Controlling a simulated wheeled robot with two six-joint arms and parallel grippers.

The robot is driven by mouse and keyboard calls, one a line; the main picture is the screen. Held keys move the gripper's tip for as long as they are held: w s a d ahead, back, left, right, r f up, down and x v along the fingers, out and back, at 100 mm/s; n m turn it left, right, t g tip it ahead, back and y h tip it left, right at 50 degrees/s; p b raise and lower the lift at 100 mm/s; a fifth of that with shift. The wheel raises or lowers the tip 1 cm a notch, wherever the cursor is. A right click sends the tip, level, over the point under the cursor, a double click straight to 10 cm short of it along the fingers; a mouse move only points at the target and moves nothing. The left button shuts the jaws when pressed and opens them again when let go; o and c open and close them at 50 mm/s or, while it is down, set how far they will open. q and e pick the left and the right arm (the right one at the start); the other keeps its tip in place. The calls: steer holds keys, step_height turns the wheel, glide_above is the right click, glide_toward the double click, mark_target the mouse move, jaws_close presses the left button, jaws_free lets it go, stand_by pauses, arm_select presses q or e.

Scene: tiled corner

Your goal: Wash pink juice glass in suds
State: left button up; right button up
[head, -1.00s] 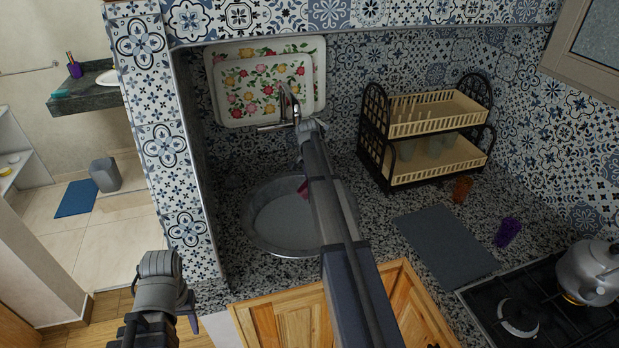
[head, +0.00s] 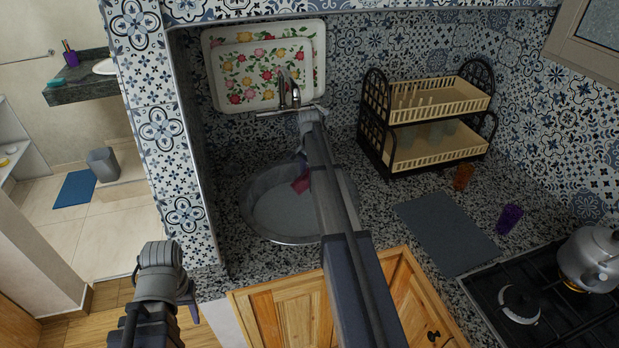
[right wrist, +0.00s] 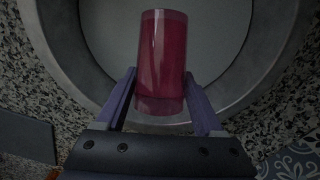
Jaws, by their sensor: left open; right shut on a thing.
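The pink juice glass (head: 300,186) is inside the round sink (head: 247,218), in its upper part in the head view. My right gripper (head: 305,168) is shut on the glass, with my arm crossing over the sink. In the right wrist view the glass (right wrist: 162,55) is between the two purple fingers, its far end over the grey basin. The basin surface (head: 285,217) looks plain grey; I cannot make out suds. My left gripper (head: 186,298) is low at the left, in front of the counter, open and holding nothing visible; its fingers are mostly hidden.
The faucet (head: 283,92) stands behind the sink, with floral trays (head: 215,60) against the wall. A two-level dish rack (head: 440,150), an orange glass (head: 463,177), a dark mat (head: 448,232) and a purple glass (head: 509,218) are to the right. A kettle (head: 588,258) sits on the stove (head: 500,275).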

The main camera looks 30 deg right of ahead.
steer(key=shift+f+b, duration=7.4)
steer(key=shift+f, duration=0.4)
steer(key=shift+d, duration=0.1)
steer(key=shift+s+d, duration=0.15)
steer(key=shift+d, duration=0.35)
steer(key=shift+a, duration=0.1)
steer(key=shift+a, duration=0.5)
steer(key=shift+d, duration=0.15)
steer(key=shift+d, duration=0.45)
